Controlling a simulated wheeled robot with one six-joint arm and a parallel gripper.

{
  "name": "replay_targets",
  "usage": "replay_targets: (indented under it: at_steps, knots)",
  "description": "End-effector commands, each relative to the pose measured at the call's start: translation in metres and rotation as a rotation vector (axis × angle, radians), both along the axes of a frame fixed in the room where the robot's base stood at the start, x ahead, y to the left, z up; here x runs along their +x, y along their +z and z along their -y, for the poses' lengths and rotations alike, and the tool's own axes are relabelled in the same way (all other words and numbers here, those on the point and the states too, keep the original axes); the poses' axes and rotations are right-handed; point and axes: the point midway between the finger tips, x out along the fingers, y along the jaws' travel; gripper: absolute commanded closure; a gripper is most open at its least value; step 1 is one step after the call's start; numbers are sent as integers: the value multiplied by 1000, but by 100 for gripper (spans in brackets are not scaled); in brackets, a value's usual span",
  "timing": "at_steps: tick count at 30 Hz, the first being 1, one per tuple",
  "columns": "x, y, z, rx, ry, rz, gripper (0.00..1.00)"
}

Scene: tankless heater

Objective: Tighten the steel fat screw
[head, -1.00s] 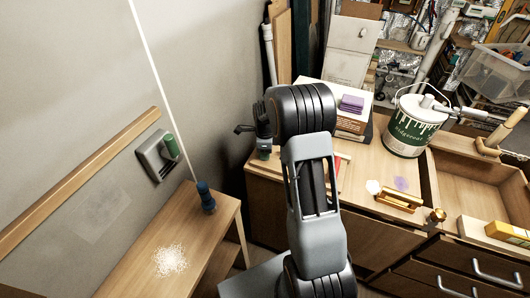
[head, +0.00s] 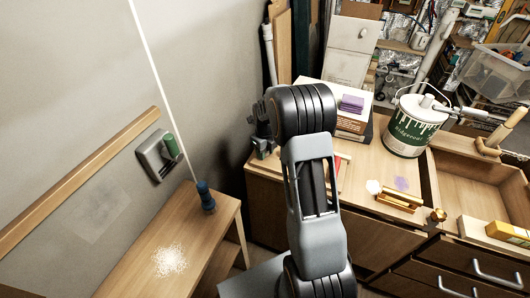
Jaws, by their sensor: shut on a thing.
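My gripper (head: 257,113) shows as a small dark shape at the left of my arm's round black wrist joint, in front of the grey wall. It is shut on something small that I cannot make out. A dark grey-green fixture (head: 264,148) sits just below it at the bench's left back corner, partly covered by my arm. I cannot pick out a steel fat screw; it may be hidden behind my wrist or too small to tell.
The wooden bench (head: 370,225) holds a green and white paint can (head: 409,128), brass-coloured tool (head: 400,201) and a stack of books (head: 352,122). A low wooden table (head: 222,212) bears a blue bottle-like object (head: 206,197).

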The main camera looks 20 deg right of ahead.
Motion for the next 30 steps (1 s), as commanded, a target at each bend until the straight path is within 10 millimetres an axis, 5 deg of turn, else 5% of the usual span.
replay_targets:
  at_steps: [9, 20, 21, 25, 30]
  knots:
    - [0, -2, 0, 1, -277, 1, 97]
    - [0, -3, 0, 0, -285, -1, 97]
    - [0, -3, 0, 0, -285, -1, 63]
    - [0, -2, 0, 0, -284, -1, 51]
    - [0, -2, 0, 1, -284, -1, 49]
